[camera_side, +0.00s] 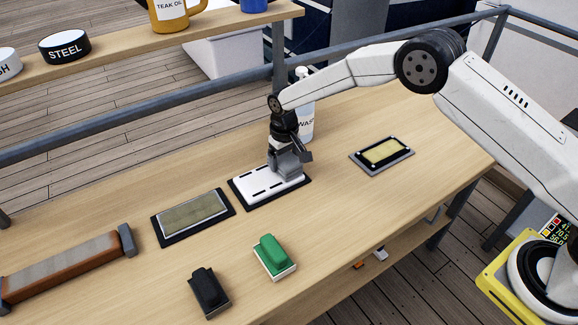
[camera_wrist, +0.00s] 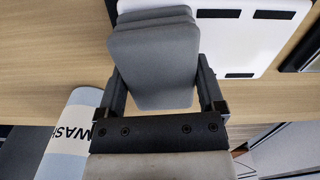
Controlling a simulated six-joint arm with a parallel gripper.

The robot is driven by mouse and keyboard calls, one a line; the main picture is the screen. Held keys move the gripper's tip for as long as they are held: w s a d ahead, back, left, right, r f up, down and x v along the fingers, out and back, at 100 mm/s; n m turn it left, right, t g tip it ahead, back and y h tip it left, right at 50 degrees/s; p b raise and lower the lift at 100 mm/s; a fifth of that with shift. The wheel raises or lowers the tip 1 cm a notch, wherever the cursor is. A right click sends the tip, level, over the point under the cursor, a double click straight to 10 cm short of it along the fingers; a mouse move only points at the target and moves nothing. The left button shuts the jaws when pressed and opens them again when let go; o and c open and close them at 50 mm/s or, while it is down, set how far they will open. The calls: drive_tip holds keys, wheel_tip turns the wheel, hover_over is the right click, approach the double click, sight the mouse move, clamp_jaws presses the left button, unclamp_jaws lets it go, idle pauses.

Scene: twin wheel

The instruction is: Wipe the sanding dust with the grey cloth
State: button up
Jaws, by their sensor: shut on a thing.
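My gripper (camera_side: 287,150) is shut on the folded grey cloth (camera_side: 289,164), above the white tray (camera_side: 262,186) with black slots on a black mat. In the wrist view, the cloth (camera_wrist: 155,60) is a thick grey stack between the two fingers of my gripper (camera_wrist: 165,88), beside the white tray (camera_wrist: 215,45). I cannot tell whether the cloth touches the tray. A long brown wooden piece (camera_side: 68,272) between grey end blocks lies at the left, with a pale grey layer on top that looks like dust.
A green-handled block (camera_side: 272,254) and a black one (camera_side: 208,290) stand near the front edge. Olive (camera_side: 192,214) and yellow (camera_side: 385,151) pads lie on either side of the tray. A WASH bottle (camera_side: 306,112) stands behind my gripper. A rail and shelf (camera_side: 120,55) run behind.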

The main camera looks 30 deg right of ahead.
sight(249, 186)
drive_tip(key=shift+d, duration=0.45)
drive_tip(key=shift+a, duration=5.9)
wheel_tip(249, 186, up, 8)
drive_tip(key=shift+d, duration=0.1)
